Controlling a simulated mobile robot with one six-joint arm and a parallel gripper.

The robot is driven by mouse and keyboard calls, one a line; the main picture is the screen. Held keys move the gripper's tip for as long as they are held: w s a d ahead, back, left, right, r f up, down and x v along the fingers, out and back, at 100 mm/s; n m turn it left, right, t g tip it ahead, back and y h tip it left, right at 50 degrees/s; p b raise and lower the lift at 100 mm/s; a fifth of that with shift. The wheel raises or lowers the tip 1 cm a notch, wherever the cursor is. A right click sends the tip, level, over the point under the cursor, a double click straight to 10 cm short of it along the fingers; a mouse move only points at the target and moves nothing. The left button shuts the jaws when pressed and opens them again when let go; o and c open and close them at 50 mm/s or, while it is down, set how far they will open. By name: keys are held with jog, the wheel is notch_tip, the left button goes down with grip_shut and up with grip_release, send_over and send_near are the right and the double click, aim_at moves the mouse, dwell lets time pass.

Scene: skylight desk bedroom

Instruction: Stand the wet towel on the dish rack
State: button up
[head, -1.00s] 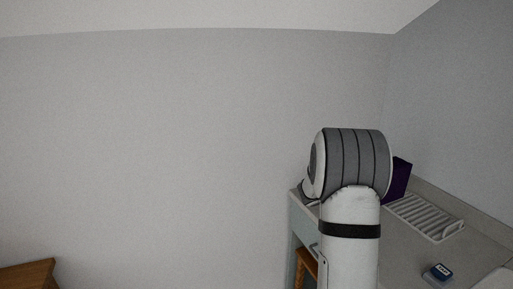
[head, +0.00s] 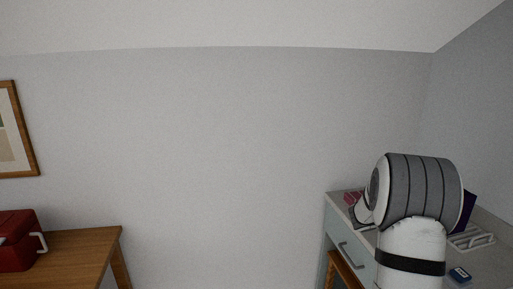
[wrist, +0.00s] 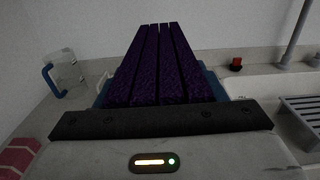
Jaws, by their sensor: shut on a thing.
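The towel is a dark purple slab with long parallel folds (wrist: 155,65). In the wrist view it stands out ahead of my gripper (wrist: 155,112), which is shut on it. A purple edge of the towel (head: 469,211) shows at the right of my arm in the head view, above the counter. The white slatted dish rack (head: 474,239) lies on the counter there, partly hidden by my arm. My gripper is hidden behind my arm in the head view. I cannot tell whether the towel touches the rack.
A clear jug with a blue handle (wrist: 62,72) and a red striped cloth (wrist: 17,157) are at the left in the wrist view. A grey slatted piece (wrist: 303,112) is at right. A small blue item (head: 460,274) lies on the counter. A wooden table (head: 85,245) holds a red box (head: 18,240).

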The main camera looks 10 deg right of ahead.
jog(key=w+a+f+n+t+y, duration=0.1)
jog(key=w+a+f+n+t, duration=0.15)
jog(key=a, duration=0.35)
jog(key=w+a+f+n+t+y, duration=0.1)
jog(key=w+a+f+n+t, duration=0.15)
jog(key=a, duration=0.35)
jog(key=w+a+f+n+t+y, duration=0.1)
jog(key=w+a+t, duration=0.1)
jog(key=a+t, duration=0.3)
jog(key=s+a+f+n+t+y+p, duration=0.1)
jog(key=a+y, duration=0.4)
jog(key=a, duration=0.7)
jog(key=s+a+f+n+t+y, duration=0.1)
jog(key=a+f+n+t+y, duration=0.3)
jog(key=a, duration=0.8)
notch_tip(320, 180, down, 2)
jog(key=n, duration=0.2)
jog(key=shift+f+n+t+y+p, duration=0.25)
jog(key=shift+n+t+y+p, duration=0.05)
jog(key=shift+y+p, duration=0.1)
jog(key=shift+s+d, duration=0.1)
